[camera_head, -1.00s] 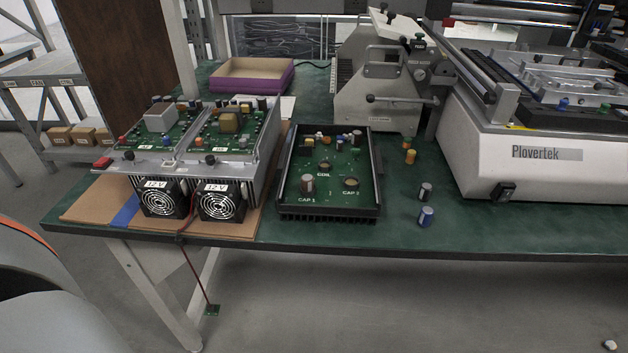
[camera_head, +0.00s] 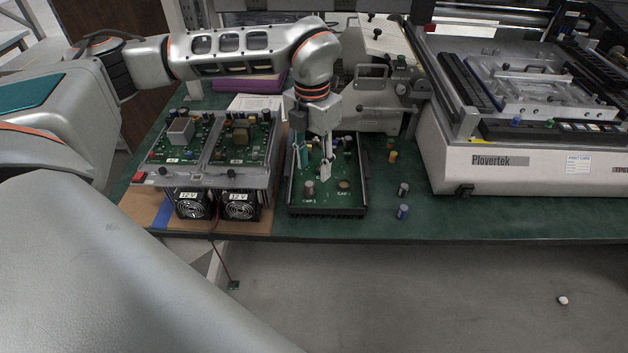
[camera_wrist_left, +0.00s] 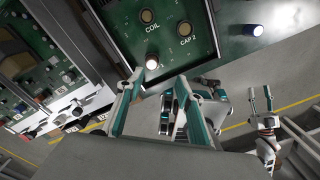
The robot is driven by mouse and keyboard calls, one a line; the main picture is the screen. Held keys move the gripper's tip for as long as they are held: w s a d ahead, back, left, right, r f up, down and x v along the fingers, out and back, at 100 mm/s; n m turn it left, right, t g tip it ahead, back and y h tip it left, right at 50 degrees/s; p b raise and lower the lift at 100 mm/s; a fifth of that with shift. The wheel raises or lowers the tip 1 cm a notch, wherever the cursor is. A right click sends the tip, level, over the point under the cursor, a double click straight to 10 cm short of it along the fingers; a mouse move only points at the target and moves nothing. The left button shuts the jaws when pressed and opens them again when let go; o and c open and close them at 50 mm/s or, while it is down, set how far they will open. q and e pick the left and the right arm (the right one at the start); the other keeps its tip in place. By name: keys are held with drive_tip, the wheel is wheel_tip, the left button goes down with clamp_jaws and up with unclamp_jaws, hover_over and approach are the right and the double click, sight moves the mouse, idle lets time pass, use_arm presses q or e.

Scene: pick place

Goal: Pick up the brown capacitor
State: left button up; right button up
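A brown-grey capacitor (camera_head: 309,187) stands upright at the CAP 1 spot of the open black tray (camera_head: 325,211) with a green board. In the left wrist view its bright top (camera_wrist_left: 152,61) shows near the board's corner. My left gripper (camera_head: 316,172) points down over the tray, just behind and above this capacitor. Its two fingers are apart, and the wrist view shows nothing between the tips (camera_wrist_left: 160,77). The gripper hides part of the tray's back. Another robot gripper, likely my right one (camera_wrist_left: 262,92), shows in the wrist view; its state is unclear.
A grey capacitor (camera_head: 403,189), a blue one (camera_head: 403,212) and orange parts (camera_head: 392,156) stand right of the tray. A fan-cooled unit (camera_head: 217,175) stands close left. The white Plovertek machine (camera_head: 530,170) is at right. The green table (camera_head: 450,226) is clear in front of it.

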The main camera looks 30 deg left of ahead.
sight(309, 184)
use_arm(q)
drive_tip(key=shift+w+a+r, duration=0.3)
drive_tip(key=shift+w+a, duration=0.05)
drive_tip(key=shift+a, duration=0.3)
drive_tip(key=shift+a+f, duration=0.15)
drive_tip(key=shift+f, duration=0.2)
drive_tip(key=f, duration=0.7)
drive_tip(key=shift+s+b, duration=0.2)
drive_tip(key=shift+b, duration=0.15)
drive_tip(key=shift+r, duration=0.1)
drive_tip(key=c, duration=0.9)
